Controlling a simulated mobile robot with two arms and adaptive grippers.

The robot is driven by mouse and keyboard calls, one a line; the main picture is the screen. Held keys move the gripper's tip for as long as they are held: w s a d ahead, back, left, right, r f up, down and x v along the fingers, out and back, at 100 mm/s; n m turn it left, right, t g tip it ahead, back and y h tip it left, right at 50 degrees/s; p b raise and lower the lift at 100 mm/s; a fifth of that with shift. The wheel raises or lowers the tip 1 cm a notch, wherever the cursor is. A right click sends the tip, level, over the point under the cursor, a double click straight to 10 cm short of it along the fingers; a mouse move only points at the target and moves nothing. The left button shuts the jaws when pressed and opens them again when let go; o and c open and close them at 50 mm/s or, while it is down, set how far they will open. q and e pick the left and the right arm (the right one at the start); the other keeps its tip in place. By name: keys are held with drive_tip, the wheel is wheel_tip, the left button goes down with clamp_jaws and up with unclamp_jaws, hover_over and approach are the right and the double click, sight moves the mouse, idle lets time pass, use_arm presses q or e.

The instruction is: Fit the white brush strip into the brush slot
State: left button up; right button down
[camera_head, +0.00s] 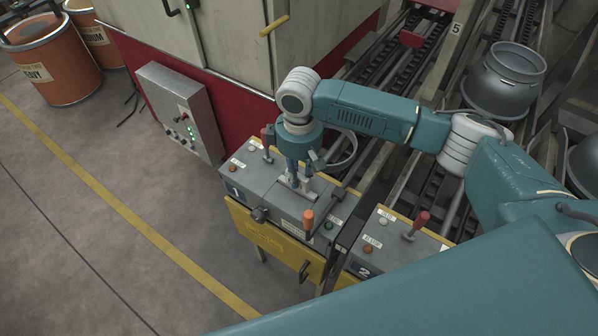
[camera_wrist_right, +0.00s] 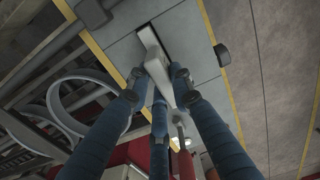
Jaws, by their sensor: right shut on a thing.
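My right gripper (camera_head: 296,178) points down over the grey top of the station marked 1 (camera_head: 264,201). In the right wrist view its blue fingers (camera_wrist_right: 157,76) are shut on the white brush strip (camera_wrist_right: 157,66). The strip is a pale, narrow bar, set at a slight angle to the dark brush slot (camera_wrist_right: 167,42) in the grey top. Its far end is close beside or over the slot; I cannot tell whether any of it is inside. In the head view only a small pale part of the strip shows below the fingers. My left gripper is not in view.
Station 2 (camera_head: 385,245) with a red lever is to the right. A grey control box (camera_head: 180,110) stands left, conveyor rails behind.

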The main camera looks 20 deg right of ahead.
drive_tip(key=c, duration=1.5)
unclamp_jaws()
drive_tip(key=shift+c, duration=0.2)
use_arm(q)
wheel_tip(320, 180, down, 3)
drive_tip(key=b, duration=0.2)
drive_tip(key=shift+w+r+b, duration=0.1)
drive_tip(key=shift+b, duration=0.3)
use_arm(e)
wheel_tip(320, 180, up, 12)
